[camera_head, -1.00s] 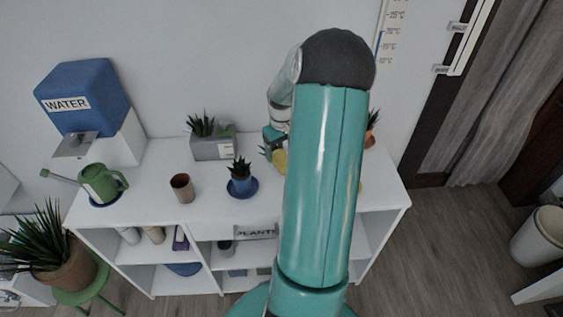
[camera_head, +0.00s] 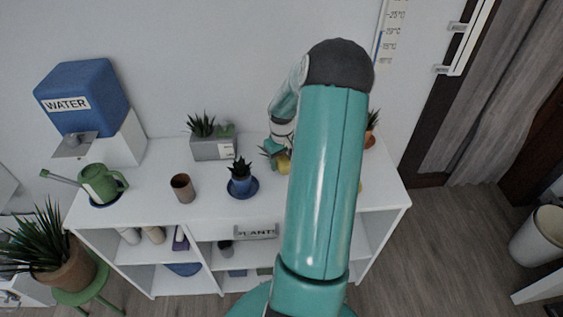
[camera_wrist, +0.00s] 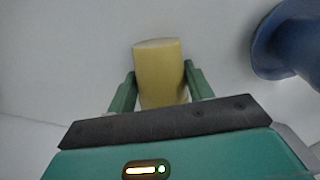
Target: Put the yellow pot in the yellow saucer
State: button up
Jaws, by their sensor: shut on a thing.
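The yellow pot (camera_head: 284,164) shows beside my arm on the white desk, with green leaves at its left; my arm hides part of it. In the wrist view the yellow pot (camera_wrist: 160,72) sits between the two green fingers of my gripper (camera_wrist: 158,76), which is shut on it. In the head view my gripper (camera_head: 275,147) is at the pot, partly hidden. A small yellow sliver (camera_head: 361,187) shows right of my arm on the desk top; it may be the yellow saucer, mostly hidden by my arm. I cannot tell whether the pot is off the desk.
A blue pot with a plant (camera_head: 240,184) stands in a blue saucer left of the yellow pot. A grey planter (camera_head: 212,148), a brown cup (camera_head: 183,188) and a green watering can (camera_head: 100,184) stand further left. An orange pot (camera_head: 370,140) is at the back right.

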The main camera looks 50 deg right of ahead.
jog(key=shift+r, duration=0.1)
jog(key=shift+r, duration=0.6)
jog(key=s+a+r, duration=0.8)
jog(key=a+r, duration=0.3)
jog(key=shift+r, duration=0.25)
